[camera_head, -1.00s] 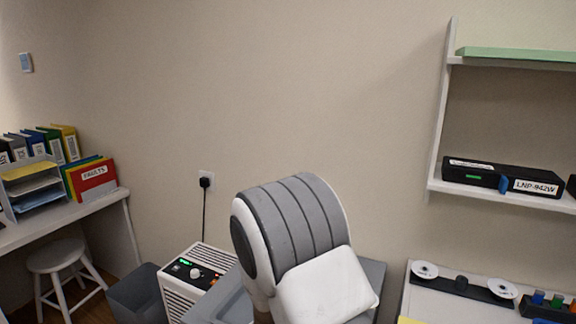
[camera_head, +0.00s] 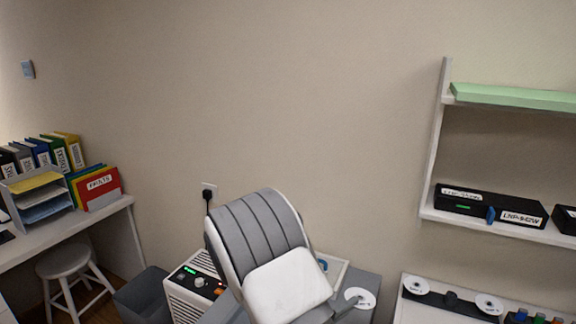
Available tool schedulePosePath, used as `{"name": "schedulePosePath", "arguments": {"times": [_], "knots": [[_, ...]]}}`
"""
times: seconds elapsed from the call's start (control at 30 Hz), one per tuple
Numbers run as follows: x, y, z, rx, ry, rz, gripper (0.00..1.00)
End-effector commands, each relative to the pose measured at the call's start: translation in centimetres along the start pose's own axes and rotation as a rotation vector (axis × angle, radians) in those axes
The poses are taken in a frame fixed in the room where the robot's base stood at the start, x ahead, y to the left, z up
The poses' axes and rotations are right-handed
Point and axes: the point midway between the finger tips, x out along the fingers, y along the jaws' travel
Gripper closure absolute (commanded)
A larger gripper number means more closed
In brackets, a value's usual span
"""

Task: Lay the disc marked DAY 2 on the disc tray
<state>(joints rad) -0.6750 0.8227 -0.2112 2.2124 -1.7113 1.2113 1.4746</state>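A white disc (camera_head: 359,298) with a small dark label, too small to read, shows right of my white and grey arm. A grey part that may be my gripper (camera_head: 344,308) meets its left side; I cannot tell whether it grips the disc. Two more white discs lie on the bench at the lower right, one at the left (camera_head: 415,286) and one at the right (camera_head: 489,304), on a dark holder (camera_head: 452,304) with a dark knob between them. Their labels are unreadable. I cannot tell which disc is DAY 2, nor pick out the disc tray for certain.
A wall shelf (camera_head: 480,229) holds a black box marked LNP-942W (camera_head: 488,206) and a green slab (camera_head: 510,96) above. Small coloured items (camera_head: 530,316) stand on the bench. At left are a desk with folders (camera_head: 95,186), a stool (camera_head: 72,262) and a bin (camera_head: 142,296).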

Motion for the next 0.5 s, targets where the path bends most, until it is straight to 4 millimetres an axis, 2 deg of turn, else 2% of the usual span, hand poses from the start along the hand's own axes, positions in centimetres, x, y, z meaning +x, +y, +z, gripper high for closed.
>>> {"name": "schedulePosePath", "arguments": {"times": [0.23, 0.5], "knots": [[0.49, 0.48, 0.10, -0.035, 0.148, 0.025, 1.00], [0.14, 0.13, 0.08, -0.062, 0.303, 0.006, 1.00]]}}
